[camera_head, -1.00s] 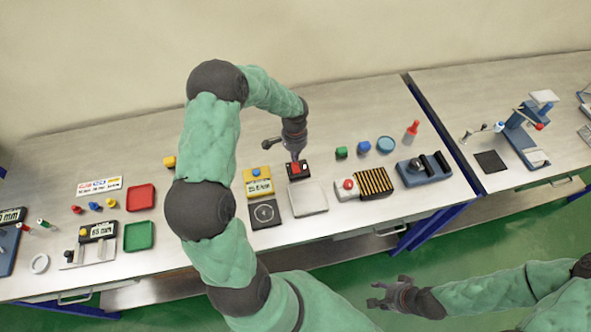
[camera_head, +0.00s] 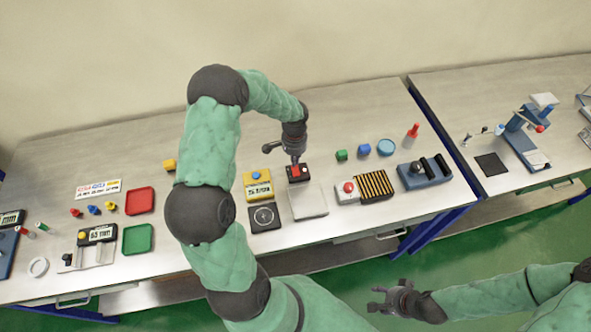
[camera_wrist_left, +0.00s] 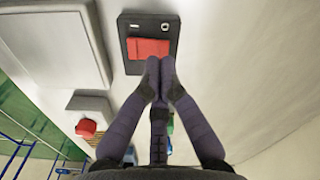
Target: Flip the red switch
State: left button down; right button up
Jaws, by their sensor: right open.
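The red switch (camera_head: 296,171) is set in a small black box (camera_head: 305,178) on the bench, behind a pale square plate. In the left wrist view the red switch (camera_wrist_left: 148,48) is a flat red rocker in the black box (camera_wrist_left: 133,66). My left gripper (camera_head: 294,160) points down at the box. In the left wrist view its fingertips (camera_wrist_left: 160,72) are together, with nothing between them, at the near edge of the rocker. I cannot tell whether they touch it. My right gripper (camera_head: 377,300) is open and empty, in front of the bench over the floor.
The pale plate (camera_head: 308,202) lies in front of the box, and a yellow device (camera_head: 257,183) stands to its left. A red button (camera_head: 349,187) on a white base and a striped block (camera_head: 374,185) are to the right. Green and blue blocks stand behind them.

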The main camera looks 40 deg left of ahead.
pick_arm(q)
jog(key=shift+f+b, duration=0.9)
jog(key=shift+f, duration=0.3)
dwell(1.1)
jog(key=shift+r, duration=0.1)
jog(key=shift+r+p, duration=2.2)
jog(key=shift+r, duration=1.25)
